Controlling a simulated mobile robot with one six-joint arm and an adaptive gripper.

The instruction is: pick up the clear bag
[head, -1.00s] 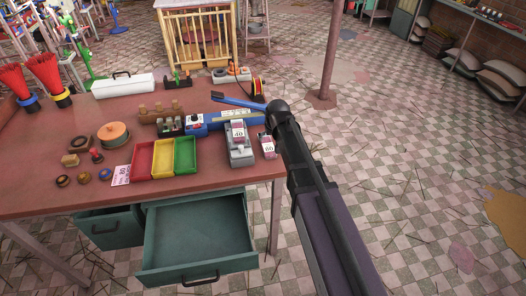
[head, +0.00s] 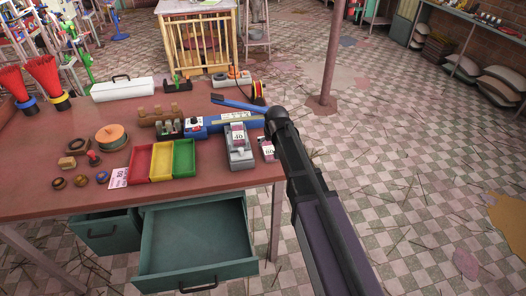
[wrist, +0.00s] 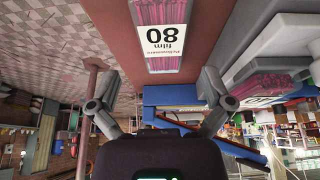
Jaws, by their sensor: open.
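A small clear bag of pink contents with a white label reading 80 (head: 268,150) is at the table's right edge, beside a grey scale. In the wrist view the clear bag (wrist: 161,52) appears at top centre, label upside down, beyond my fingertips and between their lines. My gripper (wrist: 158,100) is open and empty, its two fingers spread and apart from the bag. In the head view the fingers are not clearly visible behind the dark arm end. A similar pink bag labelled 40 (head: 238,136) sits on the grey scale (head: 240,158), left of the clear bag.
The blue sealer-like device (head: 222,121) lies behind the scale. Red, yellow and green trays (head: 184,158) stand to the left, with a flat pink packet marked 80 (head: 118,178). An open green drawer (head: 197,245) juts out below the table (head: 60,150). Floor at right is clear.

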